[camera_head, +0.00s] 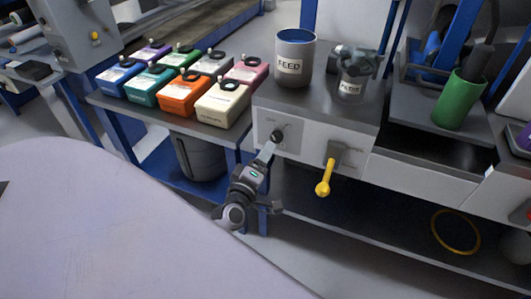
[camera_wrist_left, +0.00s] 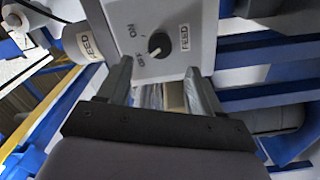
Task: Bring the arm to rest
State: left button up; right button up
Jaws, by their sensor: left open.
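My left gripper (camera_head: 266,151) is in front of the grey-white machine box (camera_head: 308,135) in the head view, just below its dark round knob (camera_head: 277,137). In the left wrist view the two fingers of this gripper (camera_wrist_left: 156,70) stand apart with nothing between them. The knob (camera_wrist_left: 158,44) shows beyond the fingertips, on a panel with ON and FEED labels; the knob appears clear of the fingers. My right gripper is not seen.
A grey FEED canister (camera_head: 291,67) and a smaller metal pot (camera_head: 352,86) stand on the box. A yellow-handled lever (camera_head: 325,178) sticks out right of my gripper. A green cup (camera_head: 458,103) stands at right. A pale surface (camera_head: 100,230) fills the lower left.

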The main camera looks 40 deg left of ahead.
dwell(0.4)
pick_arm(q)
jog(key=s+d+m+g+h+p, duration=0.3)
jog(key=s+d+m+p, duration=0.2)
jog(key=s+m, duration=0.4)
jog(key=s+d+m+g+h+p, duration=0.3)
jog(key=s+d+m, duration=0.4)
jog(key=s+m, duration=0.3)
jog(key=shift+d+g+h+p, duration=0.3)
jog(key=shift+d+g+p, duration=0.15)
jog(key=shift+p, duration=0.6)
